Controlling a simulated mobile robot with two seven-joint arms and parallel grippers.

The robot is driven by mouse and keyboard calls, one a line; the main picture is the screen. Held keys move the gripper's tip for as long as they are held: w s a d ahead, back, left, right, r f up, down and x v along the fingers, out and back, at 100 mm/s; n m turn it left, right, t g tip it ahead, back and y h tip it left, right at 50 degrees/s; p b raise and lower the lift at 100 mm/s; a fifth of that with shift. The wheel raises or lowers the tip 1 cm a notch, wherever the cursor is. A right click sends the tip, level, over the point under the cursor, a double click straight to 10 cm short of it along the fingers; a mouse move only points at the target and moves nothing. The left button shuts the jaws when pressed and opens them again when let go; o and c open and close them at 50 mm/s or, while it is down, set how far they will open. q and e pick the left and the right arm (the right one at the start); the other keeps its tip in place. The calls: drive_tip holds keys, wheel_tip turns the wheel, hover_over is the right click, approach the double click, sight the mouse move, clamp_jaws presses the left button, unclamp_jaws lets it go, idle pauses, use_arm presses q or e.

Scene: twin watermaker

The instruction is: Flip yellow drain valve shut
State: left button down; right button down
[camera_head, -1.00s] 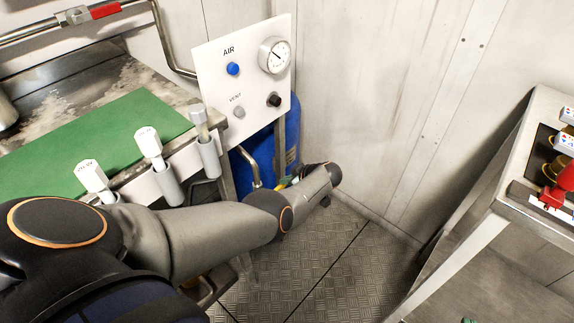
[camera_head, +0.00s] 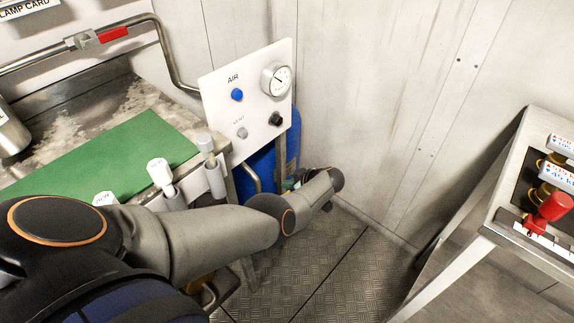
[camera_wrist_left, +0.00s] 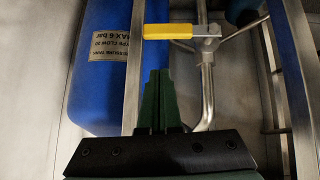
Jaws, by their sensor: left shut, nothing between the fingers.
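The yellow drain valve handle (camera_wrist_left: 168,31) shows in the left wrist view near the top middle. It lies level, pointing left from its metal valve body (camera_wrist_left: 208,42) on a vertical steel pipe. My left gripper (camera_wrist_left: 160,75) is shut and empty, its dark green fingertips together. In that picture the tips sit just below the handle, with a visible gap between them. In the head view my left arm reaches toward the blue tank, and its fingers and the yellow handle are hidden there. My right gripper is not in view.
A blue tank (camera_wrist_left: 102,90) stands beside the valve, with metal frame bars (camera_wrist_left: 135,70) close by. The white AIR panel (camera_head: 225,110) is above my forearm. A bench with a green mat (camera_head: 110,155) is left; a rack with red handles (camera_head: 555,206) is right.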

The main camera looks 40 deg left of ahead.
use_arm(q)
drive_tip(key=w+p+v, duration=0.1)
drive_tip(key=p+v, duration=0.4)
drive_tip(key=v, duration=0.4)
drive_tip(key=shift+s+d, duration=0.25)
drive_tip(key=shift+d, duration=0.1)
